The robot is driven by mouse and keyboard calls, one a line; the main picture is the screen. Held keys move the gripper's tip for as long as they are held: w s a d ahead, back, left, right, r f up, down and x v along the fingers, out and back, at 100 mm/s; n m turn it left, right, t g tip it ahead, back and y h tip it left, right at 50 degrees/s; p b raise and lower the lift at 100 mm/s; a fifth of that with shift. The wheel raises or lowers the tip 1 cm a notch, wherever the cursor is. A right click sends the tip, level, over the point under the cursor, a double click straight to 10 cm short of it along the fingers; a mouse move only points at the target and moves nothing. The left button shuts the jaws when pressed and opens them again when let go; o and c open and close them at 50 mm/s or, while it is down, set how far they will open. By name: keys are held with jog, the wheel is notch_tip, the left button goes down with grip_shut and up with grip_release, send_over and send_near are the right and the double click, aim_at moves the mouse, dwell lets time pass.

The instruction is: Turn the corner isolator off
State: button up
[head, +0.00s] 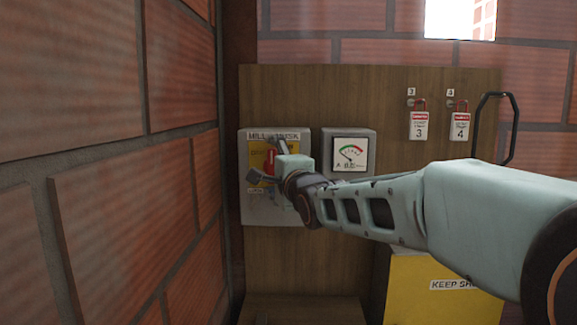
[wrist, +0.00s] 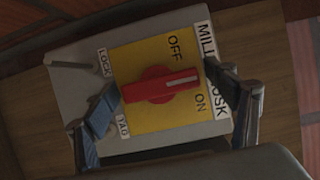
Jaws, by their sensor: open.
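The corner isolator is a pale grey box (head: 258,212) on a wooden board, headed MILL KIOSK. In the wrist view, its yellow plate (wrist: 135,60) carries the words OFF and ON and a red rotary handle (wrist: 155,86). The handle's white line points toward the heading, between OFF and ON. My gripper (head: 270,162) is at the isolator's face and partly hides it in the head view. In the wrist view my gripper (wrist: 166,85) is open, with one finger at each end of the handle. I cannot tell whether either finger touches it.
A dial meter (head: 351,153) sits right of the isolator. Two red padlocks with tags 3 (head: 419,125) and 4 (head: 460,126) hang farther right, beside a black bar handle (head: 511,130). A brick wall (head: 100,180) stands close on the left. A yellow box (head: 412,290) is below my arm.

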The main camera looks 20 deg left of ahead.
jog(key=shift+c, duration=0.2)
jog(key=c, duration=1.1)
